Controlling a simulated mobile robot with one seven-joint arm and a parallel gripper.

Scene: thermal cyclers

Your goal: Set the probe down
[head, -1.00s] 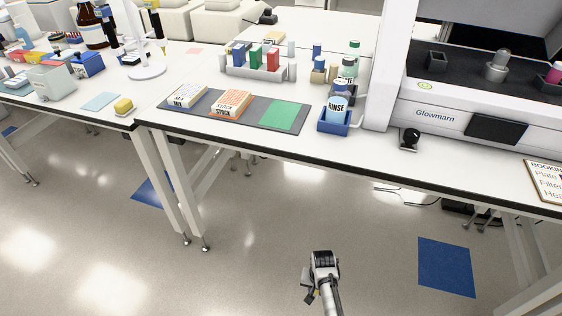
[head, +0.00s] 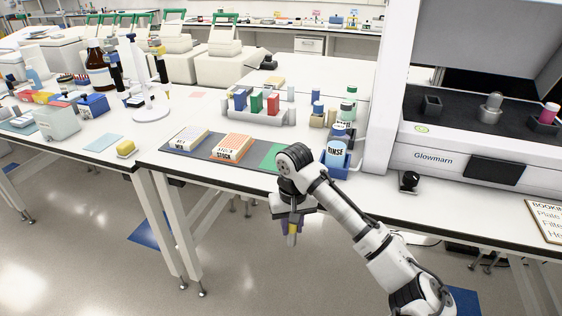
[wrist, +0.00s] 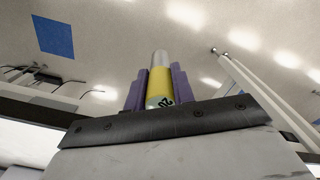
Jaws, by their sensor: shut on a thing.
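The probe (wrist: 160,84) is a short cylinder with a yellow band and a metallic end, with dark marking near its base. My gripper (wrist: 156,90) has purple fingers shut on it, one on each side. In the head view my gripper (head: 291,228) hangs in front of the bench's front edge, with the yellow probe (head: 292,239) pointing down below the fingers. My arm hides part of the green pad (head: 270,156) on the dark mat (head: 176,152).
A blue RINSE holder (head: 335,158) is right of the green pad. The Glowmarn instrument (head: 437,160) stands at right. A tube rack (head: 258,114) stands behind the mat.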

